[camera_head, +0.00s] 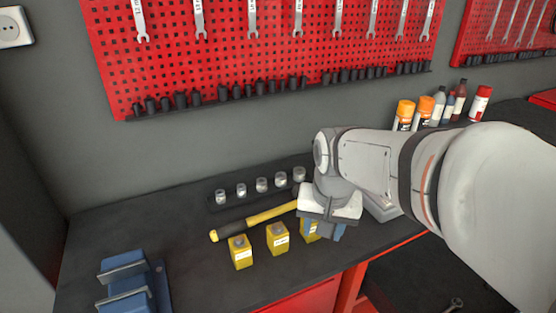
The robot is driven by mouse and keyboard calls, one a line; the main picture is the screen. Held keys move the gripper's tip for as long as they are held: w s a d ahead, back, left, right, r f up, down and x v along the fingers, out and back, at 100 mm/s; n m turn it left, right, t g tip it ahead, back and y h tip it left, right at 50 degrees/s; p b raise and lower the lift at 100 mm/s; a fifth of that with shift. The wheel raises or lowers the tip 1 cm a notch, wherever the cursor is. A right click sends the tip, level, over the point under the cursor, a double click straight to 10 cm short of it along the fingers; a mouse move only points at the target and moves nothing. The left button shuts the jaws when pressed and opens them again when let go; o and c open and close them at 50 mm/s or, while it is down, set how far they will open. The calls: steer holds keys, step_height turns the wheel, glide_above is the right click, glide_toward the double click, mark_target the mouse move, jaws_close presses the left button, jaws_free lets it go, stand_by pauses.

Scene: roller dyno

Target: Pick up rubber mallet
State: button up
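The rubber mallet (262,217) lies on the dark workbench with its yellow and black handle pointing left. Its right end, where the head would be, is hidden behind my gripper. My gripper (323,232) hangs pointing down at that right end, over the bench. Its fingers are partly hidden and overlap a yellow container in the picture. I cannot tell whether they are open or shut, or whether they touch the mallet.
Yellow containers (241,252) stand just in front of the handle. A dark rack of small clear jars (241,190) stands behind it. A blue vise (128,284) is at front left. Spray cans (404,115) stand at back right. A red pegboard (260,50) hangs behind.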

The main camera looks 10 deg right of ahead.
mark_target(295, 201)
steer(key=w+m, duration=0.2)
steer(key=w, duration=0.2)
steer(key=w+m+p, duration=0.1)
steer(key=w, duration=0.3)
steer(key=w+m+g, duration=0.1)
steer(key=w+m, duration=0.1)
steer(key=w, duration=0.1)
steer(key=shift+w+a+m, duration=0.15)
steer(key=shift+w+m, duration=0.15)
steer(key=shift+w, duration=0.1)
steer(key=w+f+m, duration=0.1)
steer(key=w, duration=0.1)
steer(key=w+f+m, duration=0.1)
steer(key=w+m, duration=0.1)
steer(key=w, duration=0.1)
steer(key=w+f+m+g+p, duration=0.1)
steer(key=w, duration=0.2)
steer(key=shift+a, duration=0.25)
steer(key=shift+w+f+m, duration=0.2)
steer(key=shift+m, duration=0.1)
steer(key=f, duration=0.5)
steer(key=a+f+p, duration=0.1)
steer(key=f, duration=0.1)
steer(key=shift+w+a+f, duration=0.1)
steer(key=shift+w+f, duration=0.1)
steer(key=shift+f, duration=0.2)
steer(key=shift+c, duration=0.2)
jaws_close()
steer(key=shift+r, duration=0.1)
